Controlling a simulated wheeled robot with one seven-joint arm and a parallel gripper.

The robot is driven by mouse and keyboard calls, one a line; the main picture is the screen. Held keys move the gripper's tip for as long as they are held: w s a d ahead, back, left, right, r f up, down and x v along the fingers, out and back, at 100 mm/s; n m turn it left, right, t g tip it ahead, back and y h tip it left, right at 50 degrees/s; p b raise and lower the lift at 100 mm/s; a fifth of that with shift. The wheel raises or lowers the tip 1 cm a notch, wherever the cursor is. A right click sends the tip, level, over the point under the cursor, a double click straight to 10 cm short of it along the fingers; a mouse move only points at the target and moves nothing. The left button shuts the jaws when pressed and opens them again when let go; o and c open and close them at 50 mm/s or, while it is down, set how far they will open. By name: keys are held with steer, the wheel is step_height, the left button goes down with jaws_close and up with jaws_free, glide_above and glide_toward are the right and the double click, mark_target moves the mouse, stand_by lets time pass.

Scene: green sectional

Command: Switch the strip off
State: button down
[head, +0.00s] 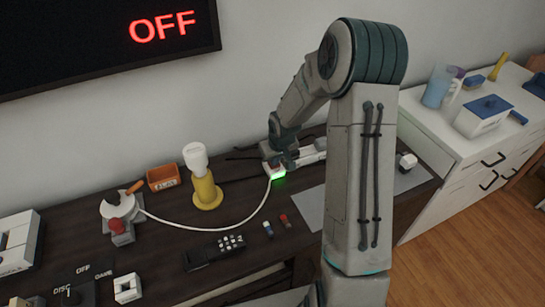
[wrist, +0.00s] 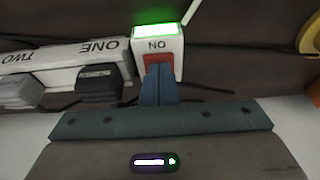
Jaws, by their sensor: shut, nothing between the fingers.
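The white power strip (head: 310,155) lies on the dark desk below the wall screen, and it also shows in the wrist view (wrist: 62,62) with sockets marked ONE and TWO. My gripper (wrist: 158,68) is shut and empty. Its fingertips are at the red rocker and cover its lower middle; I cannot tell whether they touch. In the head view my gripper (head: 288,160) hides part of the strip.
A wall screen (head: 100,40) reads OFF in red. A white cable runs from the strip to a red-and-white device (head: 120,220). A grey mat (head: 312,207) lies near my arm.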

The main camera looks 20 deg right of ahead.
steer(key=shift+a+r, duration=0.1)
steer(key=shift+r, duration=0.25)
steer(key=p+v, duration=0.3)
steer(key=v, duration=1)
steer(key=shift+r, duration=0.2)
steer(key=s+a+r+m, duration=0.1)
steer(key=s+r, duration=0.4)
steer(key=s, duration=0.7)
steer(key=s+a+r, duration=0.2)
steer(key=s+r, duration=0.4)
steer(key=s, duration=0.5)
steer(key=shift+s+m+h, duration=0.3)
steer(key=shift+s+m, duration=0.1)
